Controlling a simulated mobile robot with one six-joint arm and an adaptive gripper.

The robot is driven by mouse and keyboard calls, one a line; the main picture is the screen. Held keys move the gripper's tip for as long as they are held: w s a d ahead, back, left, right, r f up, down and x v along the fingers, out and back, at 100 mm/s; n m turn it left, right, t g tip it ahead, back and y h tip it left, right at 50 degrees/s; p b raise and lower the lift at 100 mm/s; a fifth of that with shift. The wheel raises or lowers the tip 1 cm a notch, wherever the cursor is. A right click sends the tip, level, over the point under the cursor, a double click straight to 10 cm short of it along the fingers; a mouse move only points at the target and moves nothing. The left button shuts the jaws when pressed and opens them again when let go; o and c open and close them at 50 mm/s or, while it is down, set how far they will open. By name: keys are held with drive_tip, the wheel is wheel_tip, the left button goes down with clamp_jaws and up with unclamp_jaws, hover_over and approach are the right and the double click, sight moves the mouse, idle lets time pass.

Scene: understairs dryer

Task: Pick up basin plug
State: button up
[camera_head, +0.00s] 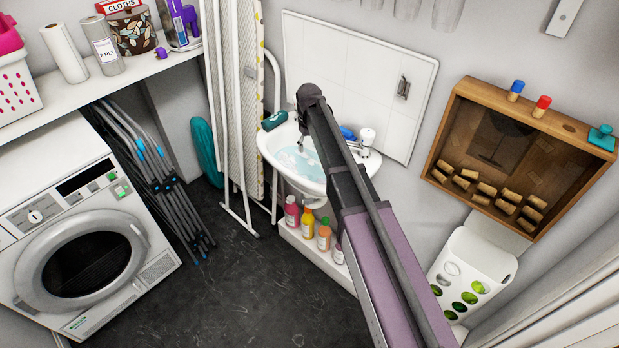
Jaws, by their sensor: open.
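The white basin (268,150) on the back wall holds pale blue water (300,166). I cannot make out a basin plug for certain; the water and my arm may hide it. My gripper (302,138) points down over the back part of the basin, above the water. It is open, small and dark in this view, and nothing shows between its fingers. A dark green item (274,121) lies on the basin's back left rim. A blue item (347,133) shows beside my arm, near the white tap (366,138).
Several bottles (308,221) stand on a ledge under the basin. A wooden cork box (450,120) with blue, red and teal pieces on top hangs at the right. An ironing board (240,100) leans left of the basin.

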sight(308, 172)
wheel_tip(308, 172, down, 9)
drive_tip(key=b, duration=0.8)
drive_tip(key=shift+a+r, duration=0.15)
drive_tip(key=shift+r, duration=0.05)
drive_tip(key=shift+f+b, duration=0.15)
drive_tip(key=shift+b, duration=0.2)
drive_tip(key=shift+w+a+f+b, duration=0.1)
drive_tip(key=shift+w+f+b, duration=0.05)
drive_tip(key=shift+f+b, duration=2.35)
drive_tip(key=shift+r, duration=0.1)
clamp_jaws()
